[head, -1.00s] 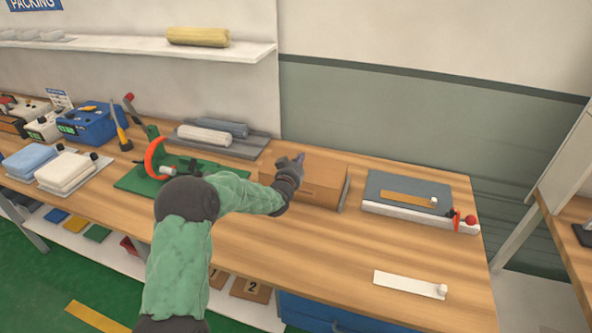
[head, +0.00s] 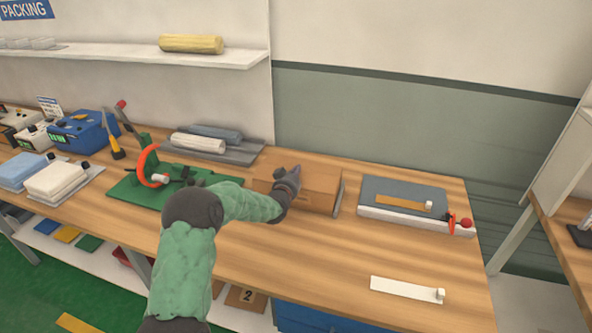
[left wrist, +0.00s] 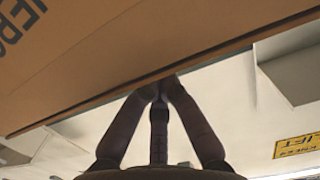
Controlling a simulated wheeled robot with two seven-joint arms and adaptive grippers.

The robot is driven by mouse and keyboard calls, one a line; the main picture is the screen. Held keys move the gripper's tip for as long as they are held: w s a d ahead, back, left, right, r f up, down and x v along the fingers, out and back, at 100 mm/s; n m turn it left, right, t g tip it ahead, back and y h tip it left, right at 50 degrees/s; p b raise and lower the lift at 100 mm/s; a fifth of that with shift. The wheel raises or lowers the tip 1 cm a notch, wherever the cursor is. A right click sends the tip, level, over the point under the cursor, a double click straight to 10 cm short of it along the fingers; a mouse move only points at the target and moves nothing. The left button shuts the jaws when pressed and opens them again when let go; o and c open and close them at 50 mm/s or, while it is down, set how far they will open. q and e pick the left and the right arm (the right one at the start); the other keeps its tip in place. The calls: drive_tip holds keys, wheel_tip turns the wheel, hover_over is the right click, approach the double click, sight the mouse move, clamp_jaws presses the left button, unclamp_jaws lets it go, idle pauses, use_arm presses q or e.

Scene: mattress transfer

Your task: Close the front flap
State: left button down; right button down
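The brown cardboard box (head: 320,188) sits on the wooden bench in the head view. My left gripper (head: 295,172) is at its front left, overlapping its top edge and hiding part of the front. In the left wrist view a cardboard panel (left wrist: 110,55) with dark lettering fills the upper left. The fingertips of my left gripper (left wrist: 160,84) are together at the panel's lower edge, touching or very near it, with nothing seen between them. I cannot tell for sure which flap this panel is. My right gripper is out of view.
A green fixture with an orange ring (head: 150,168) stands left of the box. A grey pad on a white board (head: 450,226) lies to its right. A white strip (head: 402,289) lies near the front edge. The bench (head: 300,260) in front of the box is clear.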

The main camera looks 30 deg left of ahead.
use_arm(q)
drive_tip(key=shift+w+r+g, duration=0.1)
drive_tip(key=shift+g, duration=0.2)
drive_tip(key=shift+w+f+b, duration=0.15)
drive_tip(key=shift+f+b, duration=0.4)
drive_tip(key=shift+r, duration=0.25)
